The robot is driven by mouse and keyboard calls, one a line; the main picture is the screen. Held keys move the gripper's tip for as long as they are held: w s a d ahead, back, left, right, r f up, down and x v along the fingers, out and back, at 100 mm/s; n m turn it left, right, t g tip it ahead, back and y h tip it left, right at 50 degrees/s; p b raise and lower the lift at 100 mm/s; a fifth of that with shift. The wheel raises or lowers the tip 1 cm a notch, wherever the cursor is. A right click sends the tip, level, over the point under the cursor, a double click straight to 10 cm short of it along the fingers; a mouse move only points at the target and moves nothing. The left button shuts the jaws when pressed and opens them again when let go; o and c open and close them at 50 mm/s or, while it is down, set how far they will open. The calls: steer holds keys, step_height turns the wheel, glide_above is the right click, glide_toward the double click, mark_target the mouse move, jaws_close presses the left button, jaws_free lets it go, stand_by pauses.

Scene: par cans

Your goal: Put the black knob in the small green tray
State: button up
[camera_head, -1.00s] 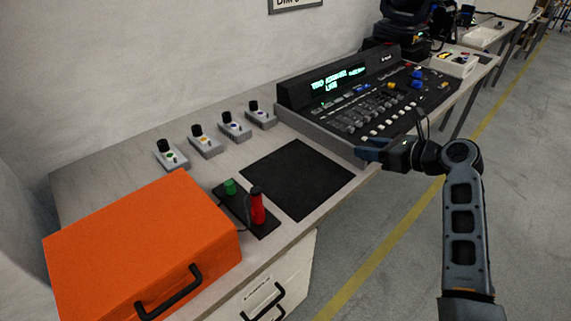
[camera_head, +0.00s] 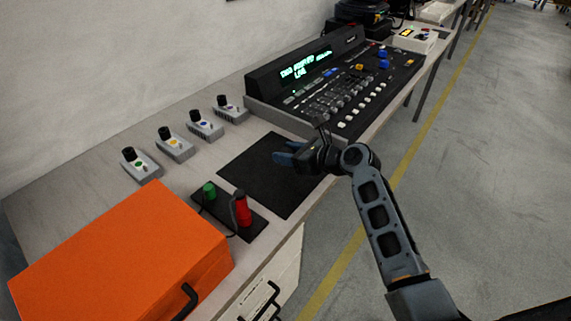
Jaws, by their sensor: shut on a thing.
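My gripper (camera_head: 284,155), with blue fingers, is over the far right part of the black mat (camera_head: 250,178). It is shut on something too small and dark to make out. I cannot make out a small green tray in this view.
An orange case (camera_head: 120,255) fills the near left of the table. A dark plate holds a green button (camera_head: 209,191) and a red handle (camera_head: 243,210). A lighting console (camera_head: 335,90) stands to the right. White drawers (camera_head: 275,280) are below the table's front edge.

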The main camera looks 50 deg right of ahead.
mark_target(286, 173)
steer(key=shift+w+a+f, duration=0.15)
steer(key=shift+a, duration=0.1)
steer(key=shift+f, duration=2.05)
steer(key=shift+f+b, duration=0.15)
steer(key=shift+b, duration=0.15)
steer(key=o, duration=1.1)
steer(key=shift+c, duration=0.2)
